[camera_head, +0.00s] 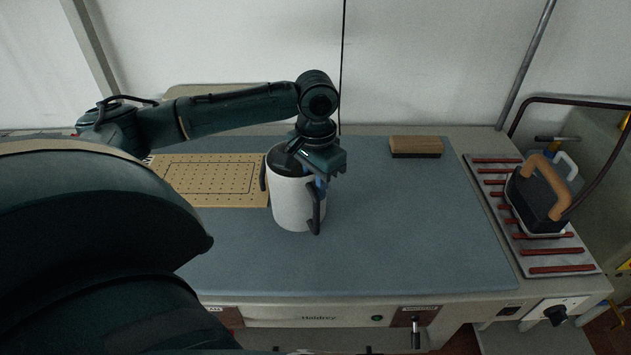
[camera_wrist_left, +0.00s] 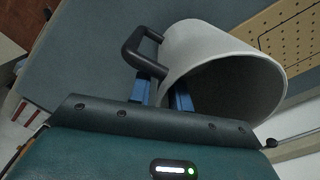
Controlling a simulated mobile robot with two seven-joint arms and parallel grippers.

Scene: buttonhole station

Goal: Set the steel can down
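The steel can (camera_head: 293,206) is a pale grey, open-topped cylinder with a black handle on each side. It stands upright over the blue-grey mat; I cannot tell whether its base touches. My left gripper (camera_head: 320,180) points down at its right rim, by one handle. In the left wrist view, the can (camera_wrist_left: 205,45) shows its open mouth. The blue fingers of the gripper (camera_wrist_left: 163,97) straddle the can's wall, one outside near the handle and one inside. The gap between them looks wider than the thin wall. The fingertips are hidden. My right gripper is not in view.
The mat (camera_head: 420,230) is clear to the right and front. A perforated tan board (camera_head: 205,180) lies left of the can. A wooden-backed brush (camera_head: 415,146) is at the back. An iron (camera_head: 540,195) sits on a red-striped rest (camera_head: 555,254) at the right.

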